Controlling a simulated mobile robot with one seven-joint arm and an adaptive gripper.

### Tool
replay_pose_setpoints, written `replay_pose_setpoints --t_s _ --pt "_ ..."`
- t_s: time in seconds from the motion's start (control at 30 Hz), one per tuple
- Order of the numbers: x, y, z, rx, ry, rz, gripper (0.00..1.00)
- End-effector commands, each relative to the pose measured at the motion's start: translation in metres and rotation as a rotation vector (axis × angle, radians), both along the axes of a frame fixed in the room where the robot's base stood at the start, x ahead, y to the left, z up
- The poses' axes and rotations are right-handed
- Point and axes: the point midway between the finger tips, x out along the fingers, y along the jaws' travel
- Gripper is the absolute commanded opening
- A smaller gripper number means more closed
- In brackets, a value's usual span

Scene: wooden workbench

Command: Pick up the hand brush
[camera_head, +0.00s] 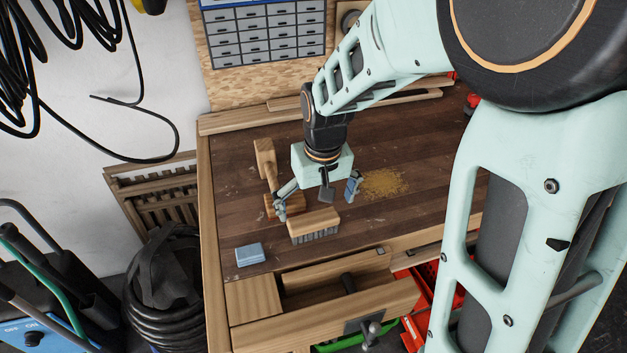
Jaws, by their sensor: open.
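The hand brush (314,222) lies on the workbench, with a pale wooden body and grey bristles facing the front. My gripper (316,202) is above the bench just behind the brush, pointing down, with its two fingers spread wide and nothing visible between them. The left finger is near the brush's left end and the right finger is beyond its right end. The gripper body hides part of the area behind the brush. I cannot tell whether a finger touches the brush.
Sawdust (385,183) lies to the right. A blue-grey block (249,254) sits at the front left. An open wooden drawer or vise (335,325) juts out in front.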

Motion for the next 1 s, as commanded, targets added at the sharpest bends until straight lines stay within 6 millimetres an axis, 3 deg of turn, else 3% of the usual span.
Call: replay_pose_setpoints --t_s 0.1,0.37,0.63,0.97,1.0 --pt "0.002 0.001 -0.017 -0.001 0.003 -0.001 1.00" --pt "0.006 0.003 -0.035 0.000 0.002 -0.002 1.00" --pt "0.013 0.007 -0.069 0.000 0.001 -0.002 1.00" --pt "0.014 0.007 -0.075 0.001 -0.002 -0.003 1.00" --pt "0.014 0.007 -0.075 0.001 -0.002 -0.003 0.97"
